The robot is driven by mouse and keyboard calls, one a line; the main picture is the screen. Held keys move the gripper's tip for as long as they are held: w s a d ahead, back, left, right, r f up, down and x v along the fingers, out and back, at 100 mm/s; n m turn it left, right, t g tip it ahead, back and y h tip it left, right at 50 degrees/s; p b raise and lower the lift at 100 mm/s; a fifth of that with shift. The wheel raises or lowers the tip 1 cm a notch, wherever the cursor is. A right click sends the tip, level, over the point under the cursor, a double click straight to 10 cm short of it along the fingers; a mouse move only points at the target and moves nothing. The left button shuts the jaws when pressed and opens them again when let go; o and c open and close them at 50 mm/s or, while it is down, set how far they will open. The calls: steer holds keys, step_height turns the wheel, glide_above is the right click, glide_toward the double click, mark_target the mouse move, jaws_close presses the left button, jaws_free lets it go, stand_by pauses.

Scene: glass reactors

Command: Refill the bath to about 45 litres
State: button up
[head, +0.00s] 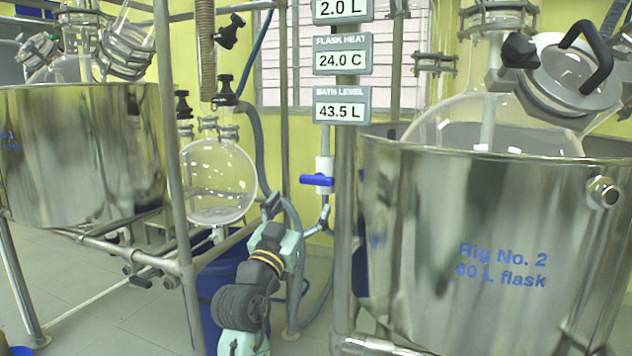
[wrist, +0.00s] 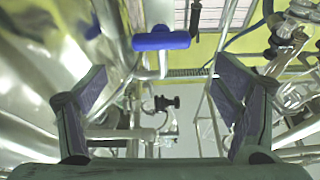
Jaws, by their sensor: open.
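The bath level display (head: 342,106) reads 43.5 L. Below it, a blue valve handle (head: 317,180) lies level across a white valve body (head: 324,165) on a vertical pipe. The handle shows in the wrist view (wrist: 162,38), above and beyond the fingertips. The steel bath (head: 500,240) marked "Rig No. 2" stands at right with a glass flask (head: 490,125) in it; its water surface is hidden. My gripper (head: 272,204) is below and left of the handle. In the wrist view my gripper (wrist: 160,75) is open, its fingers wide apart and empty.
Displays above read flask heat (head: 342,62) 24.0 C and 2.0 L. A steel post (head: 345,230) stands just right of the valve. A round glass receiver (head: 217,180) hangs at left, with a second bath (head: 80,155) beyond. A blue tub (head: 222,290) stands behind my arm.

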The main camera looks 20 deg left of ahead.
mark_target(315, 181)
steer(key=shift+o, duration=0.4)
steer(key=shift+w+f+n, duration=0.1)
steer(key=shift+w+n, duration=0.05)
steer(key=shift+n, duration=0.25)
steer(key=p+x, duration=0.3)
steer(key=x, duration=0.7)
steer(key=shift+w, duration=0.2)
steer(key=shift+c, duration=0.2)
steer(key=c, duration=1.1)
